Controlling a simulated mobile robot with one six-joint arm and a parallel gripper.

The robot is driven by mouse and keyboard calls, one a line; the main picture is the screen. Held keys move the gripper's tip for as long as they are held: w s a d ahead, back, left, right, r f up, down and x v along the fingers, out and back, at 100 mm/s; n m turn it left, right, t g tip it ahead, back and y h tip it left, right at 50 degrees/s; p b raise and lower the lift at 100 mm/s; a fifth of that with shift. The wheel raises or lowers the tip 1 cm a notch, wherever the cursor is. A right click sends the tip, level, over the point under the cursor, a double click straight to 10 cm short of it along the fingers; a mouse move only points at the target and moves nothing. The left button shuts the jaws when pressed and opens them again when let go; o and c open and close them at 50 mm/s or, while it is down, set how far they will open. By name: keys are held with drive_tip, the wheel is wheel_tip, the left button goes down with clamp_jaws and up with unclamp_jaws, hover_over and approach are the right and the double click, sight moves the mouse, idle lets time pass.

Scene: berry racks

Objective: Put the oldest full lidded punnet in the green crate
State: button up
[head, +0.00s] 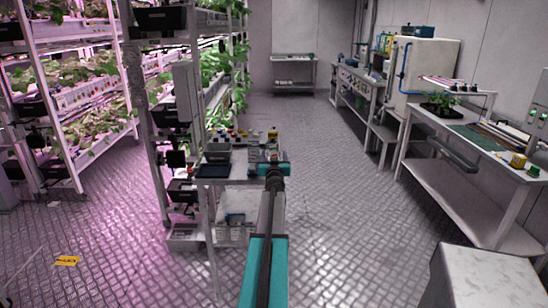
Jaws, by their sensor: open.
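My arm, with teal links, reaches forward from the bottom centre to a small white bench (232,180). My gripper cannot be made out at its far end. I cannot pick out a lidded punnet or a green crate for certain. The bench holds a grey tray (216,154), a dark flat panel (212,171) and several small coloured items, too small to identify. No dates or labels are readable.
Plant racks (75,85) fill the left. On the right are a workbench (470,185) with a green mat (480,136) and a pale cabinet (425,70). A grey box (485,275) stands at front right. The metal floor (335,190) between is clear. A yellow marker (67,261) lies front left.

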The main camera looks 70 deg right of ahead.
drive_tip(key=shift+r, duration=0.2)
drive_tip(key=shift+r+p, duration=0.5)
drive_tip(key=shift+s+a+f, duration=0.1)
drive_tip(key=shift+a+f, duration=0.05)
drive_tip(key=shift+a, duration=0.2)
drive_tip(key=v, duration=1.1)
drive_tip(key=shift+a, duration=0.15)
drive_tip(key=shift+f, duration=0.1)
